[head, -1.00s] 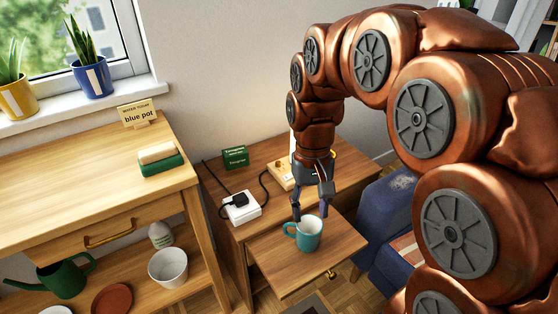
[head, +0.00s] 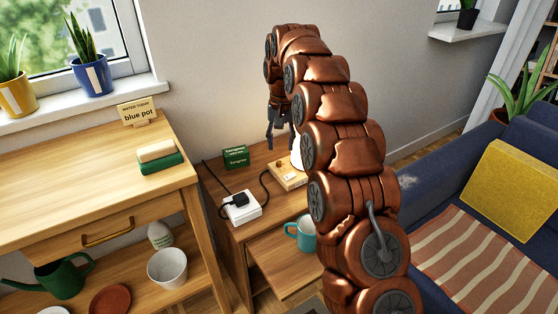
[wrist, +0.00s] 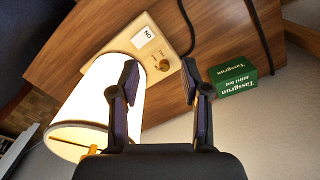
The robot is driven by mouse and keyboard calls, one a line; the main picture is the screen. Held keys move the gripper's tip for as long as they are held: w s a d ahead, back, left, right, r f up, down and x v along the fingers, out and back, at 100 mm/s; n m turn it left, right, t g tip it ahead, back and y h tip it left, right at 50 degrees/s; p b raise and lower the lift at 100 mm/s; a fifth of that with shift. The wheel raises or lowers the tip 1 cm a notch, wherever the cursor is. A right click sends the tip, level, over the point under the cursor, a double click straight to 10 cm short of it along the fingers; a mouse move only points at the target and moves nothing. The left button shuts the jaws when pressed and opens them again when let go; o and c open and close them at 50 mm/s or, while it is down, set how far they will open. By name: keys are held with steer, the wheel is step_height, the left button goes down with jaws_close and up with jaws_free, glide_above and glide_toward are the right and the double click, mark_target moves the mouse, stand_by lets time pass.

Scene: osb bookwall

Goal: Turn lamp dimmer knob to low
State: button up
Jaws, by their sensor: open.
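The dimmer knob (wrist: 163,65) is a small brass-coloured knob on a wooden base plate, seen between my fingers in the wrist view. The plate (head: 288,175) lies on the side table, with a black cord running to it. A white label reading "ON" (wrist: 147,34) sits beside the knob. The lamp's white shade (wrist: 93,108) is bright, left of my fingers in the wrist view; my arm mostly hides it in the head view. My gripper (head: 279,147) is open and empty, pointing down above the back of the side table, apart from the knob.
A green tea box (head: 236,157) stands near the knob at the wall side; it also shows in the wrist view (wrist: 233,80). A white power block (head: 241,208) sits on the table. A teal mug (head: 301,232) stands on the pulled-out board in front.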

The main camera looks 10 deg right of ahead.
steer(key=m, duration=0.1)
glide_above(279, 162)
step_height(279, 162, down, 4)
steer(key=shift+w+r+t, duration=0.1)
steer(key=shift+r+t, duration=0.05)
steer(key=shift+t, duration=0.15)
steer(key=shift+f+b, duration=1)
steer(key=shift+f, duration=2.95)
jaws_close()
